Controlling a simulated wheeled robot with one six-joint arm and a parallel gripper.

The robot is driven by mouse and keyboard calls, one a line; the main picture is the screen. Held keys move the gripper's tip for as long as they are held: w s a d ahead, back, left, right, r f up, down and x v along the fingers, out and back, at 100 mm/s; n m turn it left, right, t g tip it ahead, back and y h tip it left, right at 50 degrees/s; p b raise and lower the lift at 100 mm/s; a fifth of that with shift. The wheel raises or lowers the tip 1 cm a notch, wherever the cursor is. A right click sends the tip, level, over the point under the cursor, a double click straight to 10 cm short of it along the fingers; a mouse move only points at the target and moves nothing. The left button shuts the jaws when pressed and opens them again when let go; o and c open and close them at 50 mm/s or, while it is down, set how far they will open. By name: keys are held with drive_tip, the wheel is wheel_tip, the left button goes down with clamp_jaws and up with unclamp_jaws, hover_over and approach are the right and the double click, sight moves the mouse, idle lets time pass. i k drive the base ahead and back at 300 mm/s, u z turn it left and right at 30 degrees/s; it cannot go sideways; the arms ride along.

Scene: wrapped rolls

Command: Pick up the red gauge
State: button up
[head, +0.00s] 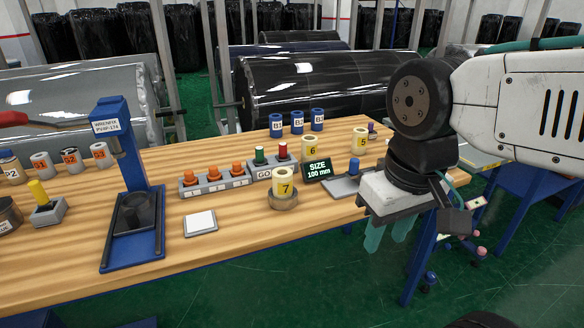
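The red gauge (283,151) has a red top and stands upright in a grey block (262,173) marked GO, right of a green-topped gauge (259,155). Its lower part is hidden by the block and by the cream roll 7 (284,186) in front. My gripper (388,242) is at the right, beyond the table's front edge, with its teal fingers pointing down. The fingers are apart with nothing visible between them. It is well to the right of the red gauge and apart from it.
A black SIZE display (317,171) and cream rolls 6 (312,148) and 5 (359,141) stand right of the block. Orange-topped pieces (213,173) sit to its left. A blue-knobbed grey fixture (353,180) is near my gripper.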

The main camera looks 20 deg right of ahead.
sight(283, 156)
drive_tip(key=z, duration=1.05)
drive_tip(key=i, duration=0.55)
drive_tip(key=u, duration=1.05)
drive_tip(key=i, duration=0.5)
